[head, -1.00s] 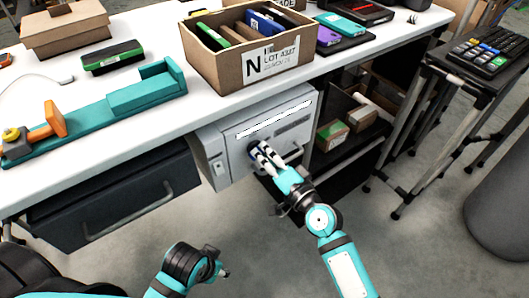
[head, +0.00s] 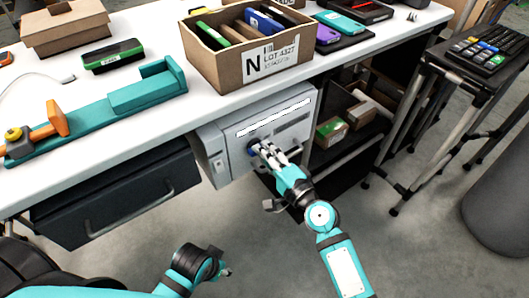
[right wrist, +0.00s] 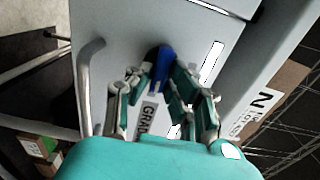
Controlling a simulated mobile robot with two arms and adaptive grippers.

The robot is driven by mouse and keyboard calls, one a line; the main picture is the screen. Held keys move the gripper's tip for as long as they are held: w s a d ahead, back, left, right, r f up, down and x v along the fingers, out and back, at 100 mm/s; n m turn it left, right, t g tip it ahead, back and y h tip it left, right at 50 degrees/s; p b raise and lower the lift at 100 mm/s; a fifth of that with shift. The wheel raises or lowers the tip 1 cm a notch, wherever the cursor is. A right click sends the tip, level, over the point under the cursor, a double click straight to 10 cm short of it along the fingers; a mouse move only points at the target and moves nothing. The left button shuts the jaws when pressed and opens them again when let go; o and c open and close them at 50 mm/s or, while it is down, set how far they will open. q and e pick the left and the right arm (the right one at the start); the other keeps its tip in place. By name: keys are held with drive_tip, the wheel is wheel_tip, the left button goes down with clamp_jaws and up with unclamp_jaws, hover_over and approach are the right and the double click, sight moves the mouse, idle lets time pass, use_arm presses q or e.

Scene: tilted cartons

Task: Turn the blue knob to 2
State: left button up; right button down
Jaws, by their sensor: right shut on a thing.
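The blue knob (head: 254,147) is on the front of a grey cabinet unit (head: 217,150) under the workbench. In the right wrist view the blue knob (right wrist: 160,62) shows between the fingertips and points towards my palm. My right gripper (head: 264,150) is shut on the knob, with a finger on each side of it. It also shows in the right wrist view (right wrist: 158,78). No number 2 or dial mark is readable around the knob. My left gripper (head: 225,271) hangs low in front of the bench, away from the unit, and its jaws are too small to judge.
A metal handle (right wrist: 88,85) stands out from the unit's front beside my right fingers. A dark drawer (head: 115,200) is to the left. A carton marked N (head: 270,68) stands on the bench above. A shelf with small boxes (head: 331,131) is to the right.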

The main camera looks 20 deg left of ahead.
drive_tip(key=c, duration=1.3)
unclamp_jaws()
drive_tip(key=v, duration=1.2)
